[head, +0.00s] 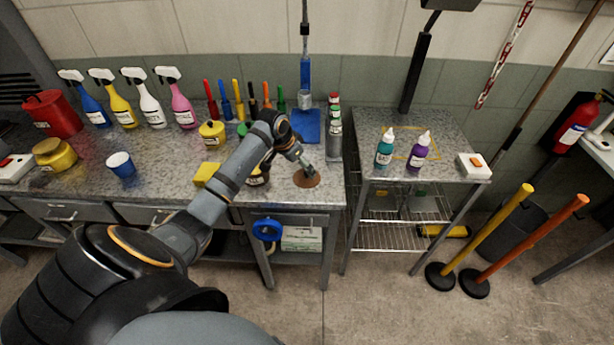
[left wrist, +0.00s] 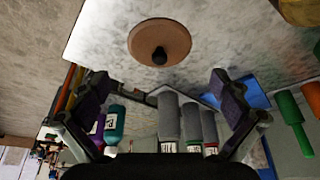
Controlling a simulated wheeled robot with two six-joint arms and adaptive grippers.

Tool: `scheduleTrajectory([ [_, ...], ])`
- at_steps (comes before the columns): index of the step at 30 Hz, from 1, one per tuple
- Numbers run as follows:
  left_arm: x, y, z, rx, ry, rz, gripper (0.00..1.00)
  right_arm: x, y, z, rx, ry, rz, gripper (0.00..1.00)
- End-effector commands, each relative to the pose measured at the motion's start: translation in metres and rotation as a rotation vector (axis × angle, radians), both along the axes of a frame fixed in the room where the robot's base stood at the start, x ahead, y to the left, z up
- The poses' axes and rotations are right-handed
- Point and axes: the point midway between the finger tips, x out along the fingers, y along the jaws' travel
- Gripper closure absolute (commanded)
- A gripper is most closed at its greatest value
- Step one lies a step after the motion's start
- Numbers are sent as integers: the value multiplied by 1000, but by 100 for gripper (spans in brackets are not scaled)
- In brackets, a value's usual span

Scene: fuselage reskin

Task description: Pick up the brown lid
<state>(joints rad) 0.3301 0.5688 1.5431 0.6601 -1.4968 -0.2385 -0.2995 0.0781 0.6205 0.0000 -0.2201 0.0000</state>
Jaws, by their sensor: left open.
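The brown lid (head: 307,179) is a flat round disc lying on the grey speckled bench near its front right corner. My left gripper (head: 307,167) is just above the lid in the head view. In the left wrist view my left gripper (left wrist: 165,92) has its two fingers wide apart with nothing between them, and the lid lies beyond the fingertips. My right gripper is in neither view.
Spray cans (head: 334,138) stand behind the lid at the bench's right edge. A blue tray (head: 307,125) lies behind it. A yellow block (head: 206,173) and a yellow pot (head: 212,133) are to the left. A side table holds a teal bottle (head: 384,150) and a purple bottle (head: 418,152).

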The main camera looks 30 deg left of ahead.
Motion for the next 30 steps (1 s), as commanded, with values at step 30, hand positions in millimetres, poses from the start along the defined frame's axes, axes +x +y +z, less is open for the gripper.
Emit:
scheduleTrajectory([
  [30, 21, -6, -51, 2, 0, -1, 37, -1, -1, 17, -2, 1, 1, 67],
])
